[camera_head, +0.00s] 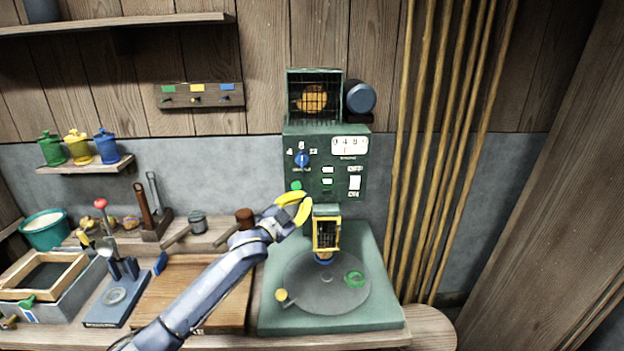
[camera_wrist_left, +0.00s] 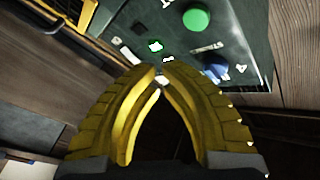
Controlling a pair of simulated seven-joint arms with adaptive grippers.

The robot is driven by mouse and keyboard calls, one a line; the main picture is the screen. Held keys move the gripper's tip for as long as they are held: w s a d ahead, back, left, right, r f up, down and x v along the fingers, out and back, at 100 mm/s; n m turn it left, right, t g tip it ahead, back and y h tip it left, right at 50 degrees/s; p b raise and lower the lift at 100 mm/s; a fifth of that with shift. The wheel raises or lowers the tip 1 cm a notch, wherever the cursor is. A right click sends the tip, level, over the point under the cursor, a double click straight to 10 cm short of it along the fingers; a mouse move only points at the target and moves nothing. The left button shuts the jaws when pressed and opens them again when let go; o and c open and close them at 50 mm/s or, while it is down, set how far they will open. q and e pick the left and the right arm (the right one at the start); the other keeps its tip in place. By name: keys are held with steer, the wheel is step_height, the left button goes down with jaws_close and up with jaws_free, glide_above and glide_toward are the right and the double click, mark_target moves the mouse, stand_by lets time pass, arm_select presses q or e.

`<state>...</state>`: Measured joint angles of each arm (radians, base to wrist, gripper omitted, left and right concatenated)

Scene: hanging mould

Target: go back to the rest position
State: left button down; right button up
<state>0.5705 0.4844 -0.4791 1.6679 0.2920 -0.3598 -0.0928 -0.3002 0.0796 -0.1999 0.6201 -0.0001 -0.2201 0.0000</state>
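My left gripper (camera_head: 303,204) has yellow fingers and is in front of the lower left part of the green machine's control panel (camera_head: 345,187), just below a round green button (camera_head: 296,186). In the left wrist view the fingertips of this gripper (camera_wrist_left: 161,76) meet, with nothing seen between them. The green button (camera_wrist_left: 196,19) and a blue knob (camera_wrist_left: 217,70) show on the panel beyond the fingertips, and a gap to the button is visible. My right gripper is not in view.
Below the panel a yellow-framed mould (camera_head: 327,235) stands over a grey round plate (camera_head: 340,290) on the green base. A wooden board (camera_head: 200,285), tool stand (camera_head: 118,290) and trays lie left. Several hanging poles (camera_head: 440,150) are at the right.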

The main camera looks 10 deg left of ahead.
arm_select(q)
steer(key=s+f+n+g+y, duration=0.2)
steer(key=s+f+g+y, duration=0.25)
steer(key=s+f, duration=1.6)
steer(key=s+a+f+n+g+y, duration=0.1)
steer(key=s+a+f+g+y, duration=0.15)
steer(key=s, duration=0.75)
steer(key=s+a+f+n+g+y, duration=0.1)
steer(key=s+a+f+g+y, duration=0.2)
steer(key=s, duration=0.7)
steer(key=s+a+f+g+y, duration=0.15)
steer(key=s+a, duration=0.35)
steer(key=s, duration=0.5)
steer(key=s+d+f+n+g+h, duration=0.1)
steer(key=d+f+h, duration=0.15)
steer(key=f, duration=1.35)
steer(key=s+d+f+g+h, duration=0.1)
steer(key=s+d+f, duration=0.15)
steer(key=f, duration=1.45)
steer(key=s+f+n+g+h, duration=0.1)
steer(key=s+f+n+g, duration=0.1)
steer(key=s+f, duration=1.7)
steer(key=shift+s+d+f+n+g, duration=0.4)
steer(key=shift+s+g, duration=0.15)
steer(key=shift+s, duration=0.4)
